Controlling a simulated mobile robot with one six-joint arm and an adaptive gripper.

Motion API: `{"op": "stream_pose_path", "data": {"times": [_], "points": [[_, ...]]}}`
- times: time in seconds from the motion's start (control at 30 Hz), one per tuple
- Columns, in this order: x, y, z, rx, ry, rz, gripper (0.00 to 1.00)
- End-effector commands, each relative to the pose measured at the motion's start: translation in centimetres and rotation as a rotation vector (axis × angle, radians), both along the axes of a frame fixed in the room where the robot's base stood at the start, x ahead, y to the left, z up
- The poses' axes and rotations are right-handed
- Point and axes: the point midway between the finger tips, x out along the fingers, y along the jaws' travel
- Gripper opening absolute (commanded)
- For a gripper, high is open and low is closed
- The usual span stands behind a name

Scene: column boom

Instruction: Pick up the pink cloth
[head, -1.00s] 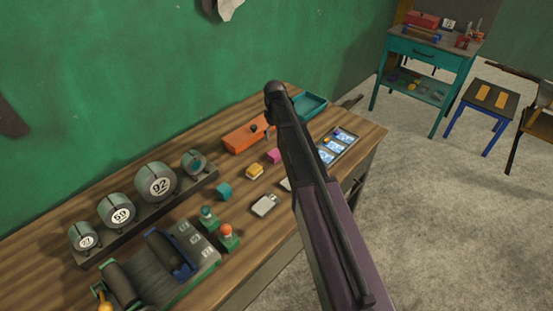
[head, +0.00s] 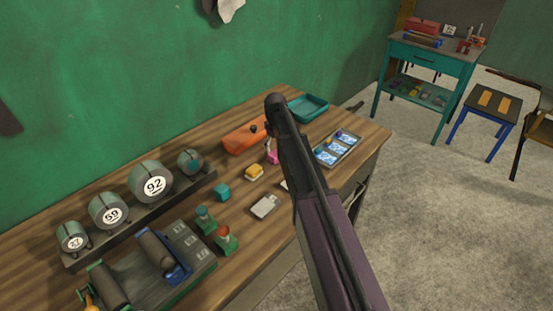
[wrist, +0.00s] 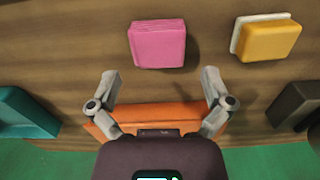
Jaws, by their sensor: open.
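The pink cloth (wrist: 158,44) looks like a small folded, block-like square on the wooden bench, upper middle in the wrist view. In the head view only part of the pink cloth (head: 273,157) shows beside my arm. My gripper (wrist: 160,78) is open and empty, its two fingers spread apart. In the wrist view the cloth lies just beyond the fingertips, roughly centred between them and apart from them. In the head view my arm hides most of the gripper.
An orange box (wrist: 160,112) lies under my gripper. A yellow item (wrist: 269,42) sits right of the cloth, a teal tray (wrist: 22,115) to the left. A grey tray with blue cards (head: 338,149) is near the bench's right end. The green wall (head: 180,60) stands behind.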

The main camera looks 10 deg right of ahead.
Motion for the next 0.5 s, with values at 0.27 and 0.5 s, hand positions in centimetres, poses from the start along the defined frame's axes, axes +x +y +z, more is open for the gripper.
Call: {"op": "stream_pose_path", "data": {"times": [0.27,0.5], "points": [[0.00,-0.05,0.02,0.000,0.000,-0.001,1.00],[0.04,-0.13,-0.77,0.000,0.000,-0.001,1.00]]}}
